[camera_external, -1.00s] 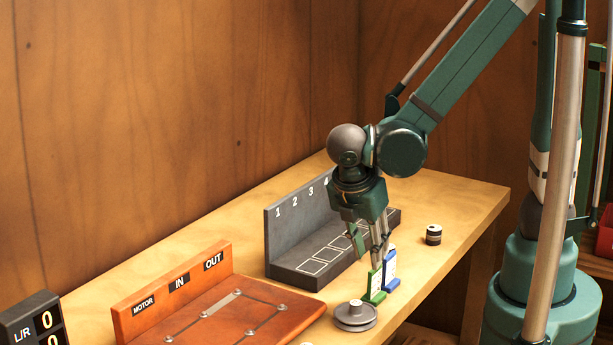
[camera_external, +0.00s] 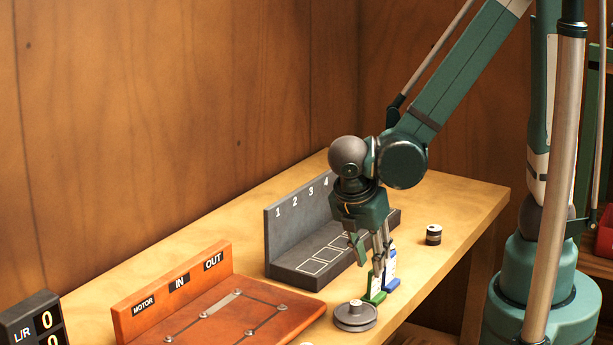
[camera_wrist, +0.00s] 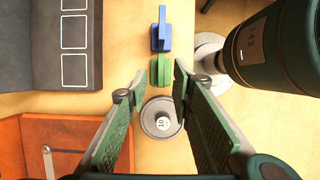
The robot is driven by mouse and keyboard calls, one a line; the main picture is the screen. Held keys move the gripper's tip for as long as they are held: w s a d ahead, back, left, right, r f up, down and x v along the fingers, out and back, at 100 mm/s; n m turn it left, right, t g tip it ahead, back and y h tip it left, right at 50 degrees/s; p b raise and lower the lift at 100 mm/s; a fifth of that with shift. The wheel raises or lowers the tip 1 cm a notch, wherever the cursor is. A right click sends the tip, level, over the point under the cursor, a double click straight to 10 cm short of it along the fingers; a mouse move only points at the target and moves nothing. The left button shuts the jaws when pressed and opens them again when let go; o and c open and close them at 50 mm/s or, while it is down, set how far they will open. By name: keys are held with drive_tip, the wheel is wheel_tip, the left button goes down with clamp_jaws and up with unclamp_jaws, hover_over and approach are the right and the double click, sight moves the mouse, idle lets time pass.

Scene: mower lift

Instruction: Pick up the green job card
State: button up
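The green job card (camera_external: 376,291) stands upright on the table in a green base, just in front of the blue card (camera_external: 391,277). In the wrist view the green card (camera_wrist: 160,70) lies ahead between the tips of my two fingers, with the blue card (camera_wrist: 161,32) beyond it. My gripper (camera_external: 369,257) points down above and slightly left of the green card; one finger partly covers the card's upper part. In the wrist view my gripper (camera_wrist: 159,82) is open, with a clear gap between the fingers and nothing held.
A round grey weight (camera_external: 355,316) stands close to the green card. The dark numbered rack (camera_external: 300,262) is behind, and the orange motor board (camera_external: 225,305) is at left. A small dark cylinder (camera_external: 433,235) stands to the right. Table is clear around it.

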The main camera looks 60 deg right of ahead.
sight(377, 289)
idle(0.3)
drive_tip(key=shift+b+x, duration=0.5)
drive_tip(key=shift+x, duration=2.1)
drive_tip(key=shift+s+d, duration=0.1)
drive_tip(key=shift+d, duration=0.05)
clamp_jaws()
